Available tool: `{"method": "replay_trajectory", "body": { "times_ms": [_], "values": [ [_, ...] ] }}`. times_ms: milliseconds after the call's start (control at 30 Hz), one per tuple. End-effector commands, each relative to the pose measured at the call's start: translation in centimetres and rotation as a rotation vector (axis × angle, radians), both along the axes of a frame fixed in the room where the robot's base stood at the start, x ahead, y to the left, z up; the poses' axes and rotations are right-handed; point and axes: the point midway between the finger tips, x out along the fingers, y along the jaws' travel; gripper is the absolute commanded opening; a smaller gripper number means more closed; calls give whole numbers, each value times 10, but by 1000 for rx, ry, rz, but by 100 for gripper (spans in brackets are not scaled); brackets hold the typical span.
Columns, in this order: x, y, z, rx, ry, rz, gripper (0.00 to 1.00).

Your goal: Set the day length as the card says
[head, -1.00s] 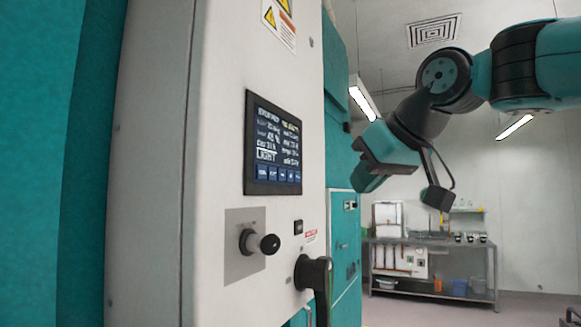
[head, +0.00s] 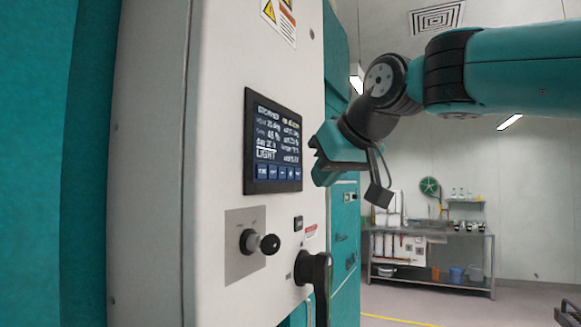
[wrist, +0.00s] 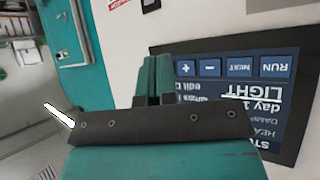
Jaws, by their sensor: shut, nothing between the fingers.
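The chamber's control screen (head: 273,143) is a dark panel with white text and a row of blue buttons along its bottom edge. In the wrist view the screen (wrist: 262,98) appears upside down, with buttons reading RUN (wrist: 273,67), NEXT (wrist: 240,67), minus (wrist: 210,67) and plus (wrist: 186,68). The text includes "LIGHT" and a "day" line; its number is not readable. My gripper (head: 318,157) is just right of the screen in the head view. Its fingers (wrist: 154,80) are together and empty, near the plus button; contact cannot be told. No card is recognisable.
Below the screen a black knob (head: 262,243) sticks out on a grey plate.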

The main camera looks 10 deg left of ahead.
Motion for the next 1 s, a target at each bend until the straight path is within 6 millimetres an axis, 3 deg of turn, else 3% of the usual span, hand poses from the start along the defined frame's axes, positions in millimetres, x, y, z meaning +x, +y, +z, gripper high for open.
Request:
{"method": "replay_trajectory", "body": {
  "times_ms": [300, 1000],
  "values": [
    [7, 21, 1, 0, 0, 0, 0],
    [8, 21, 0, 0, 0, 0, 0]
  ]
}}
